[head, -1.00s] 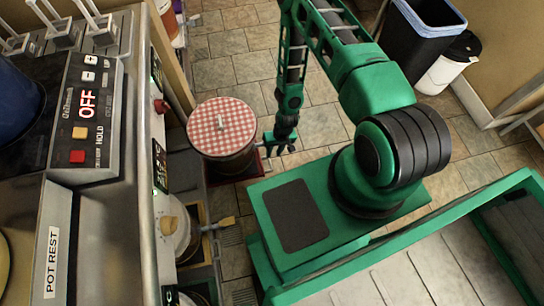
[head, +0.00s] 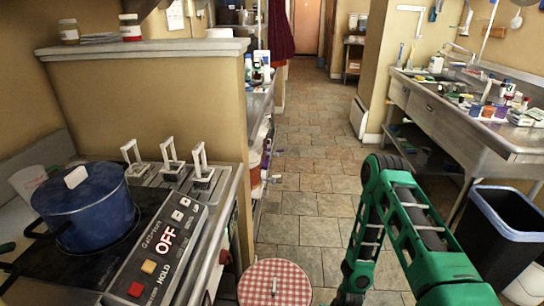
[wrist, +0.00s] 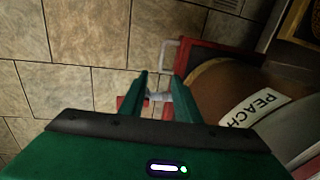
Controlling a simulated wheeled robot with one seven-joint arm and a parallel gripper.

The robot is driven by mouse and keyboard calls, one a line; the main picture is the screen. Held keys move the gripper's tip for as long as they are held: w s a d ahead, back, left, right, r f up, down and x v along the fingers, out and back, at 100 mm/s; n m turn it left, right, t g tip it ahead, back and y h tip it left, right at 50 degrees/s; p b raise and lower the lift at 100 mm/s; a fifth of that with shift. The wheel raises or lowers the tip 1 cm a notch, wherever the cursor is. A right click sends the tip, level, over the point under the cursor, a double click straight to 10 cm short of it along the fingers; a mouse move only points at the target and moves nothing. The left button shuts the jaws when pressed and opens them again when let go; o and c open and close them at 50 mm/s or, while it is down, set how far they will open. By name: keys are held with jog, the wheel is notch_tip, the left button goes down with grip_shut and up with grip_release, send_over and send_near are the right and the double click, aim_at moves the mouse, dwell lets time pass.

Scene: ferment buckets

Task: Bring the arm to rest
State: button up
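My arm shows as green links (head: 405,225) in the lower right of the head view, bent with its forearm hanging down. My gripper (wrist: 161,78) is out of the head view. In the wrist view its two green fingers are apart, pointing down toward the floor. A pale bar shows in the gap between them; I cannot tell how far below them it lies. A brown bucket labelled PEACH (wrist: 225,90) stands close to the right of the fingers, in a red-edged carrier (wrist: 205,57) with a pale handle.
A bucket lid with red check cloth (head: 274,283) is at the bottom of the head view. A dark bin (head: 505,235) and steel sink (head: 460,115) are at right. The tiled aisle (head: 310,170) ahead is clear.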

jog(key=w+d+r+h, duration=0.15)
jog(key=d+r, duration=0.25)
jog(key=r, duration=0.5)
jog(key=w+d+r, duration=0.3)
jog(key=d+r, duration=0.2)
jog(key=r, duration=0.4)
jog(key=w+d+r+h, duration=0.1)
jog(key=w+d+r, duration=0.25)
jog(key=r, duration=0.45)
jog(key=s+d+r+m, duration=0.1)
jog(key=s+d+r, duration=0.2)
jog(key=r, duration=0.6)
jog(key=s+d+r+m, duration=0.1)
jog(key=s+d+r, duration=0.2)
jog(key=r, duration=0.5)
jog(key=s+r+m, duration=0.3)
jog(key=s+r, duration=1.4)
jog(key=s, duration=0.4)
jog(key=shift+s+a+r+y, duration=0.2)
jog(key=shift+s+a+y, duration=0.15)
jog(key=shift+s, duration=0.15)
